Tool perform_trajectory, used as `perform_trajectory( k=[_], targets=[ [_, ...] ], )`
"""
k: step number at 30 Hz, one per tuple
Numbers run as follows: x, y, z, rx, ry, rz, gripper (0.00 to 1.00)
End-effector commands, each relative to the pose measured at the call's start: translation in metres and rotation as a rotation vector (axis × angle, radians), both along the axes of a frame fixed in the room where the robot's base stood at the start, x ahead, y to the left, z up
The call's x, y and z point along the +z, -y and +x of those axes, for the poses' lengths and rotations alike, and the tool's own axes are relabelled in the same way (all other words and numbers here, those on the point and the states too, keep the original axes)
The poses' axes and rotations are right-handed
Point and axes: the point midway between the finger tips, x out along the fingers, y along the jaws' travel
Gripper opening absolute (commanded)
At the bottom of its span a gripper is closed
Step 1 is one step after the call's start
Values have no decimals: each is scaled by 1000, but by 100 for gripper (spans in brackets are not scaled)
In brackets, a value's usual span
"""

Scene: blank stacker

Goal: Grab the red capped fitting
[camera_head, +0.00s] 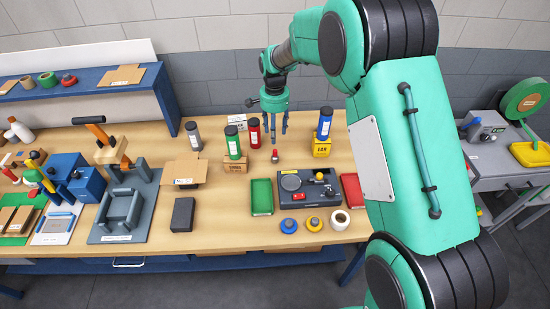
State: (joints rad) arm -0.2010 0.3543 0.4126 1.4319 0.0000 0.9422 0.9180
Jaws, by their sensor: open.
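A small red piece (275,155) stands on the wooden bench below my gripper; it looks like the capped fitting, but its detail is too small to tell. A red cylinder with a black top (254,133) stands behind it to the left. My gripper (274,137) is open, with its blue fingers pointing down above the small red piece. The fingers look empty, and the gap between them and the piece is hard to judge.
A green cylinder (233,142) on a box stands to the left, and a blue cylinder (324,123) on a yellow box (321,149) to the right. A dark tray (293,198) and a green bin (261,197) lie in front. Bare bench (222,220) shows at front left.

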Motion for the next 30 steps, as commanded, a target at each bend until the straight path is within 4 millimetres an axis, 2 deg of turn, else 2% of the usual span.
perform_trajectory(
  k=[5,18,23,30],
  targets=[
    [-15,0,-1,0,-3,0,47],
    [-76,0,-1,0,-1,0,47],
    [-84,0,-1,0,0,0,47],
    [-84,0,-1,0,0,0,47]
  ],
)
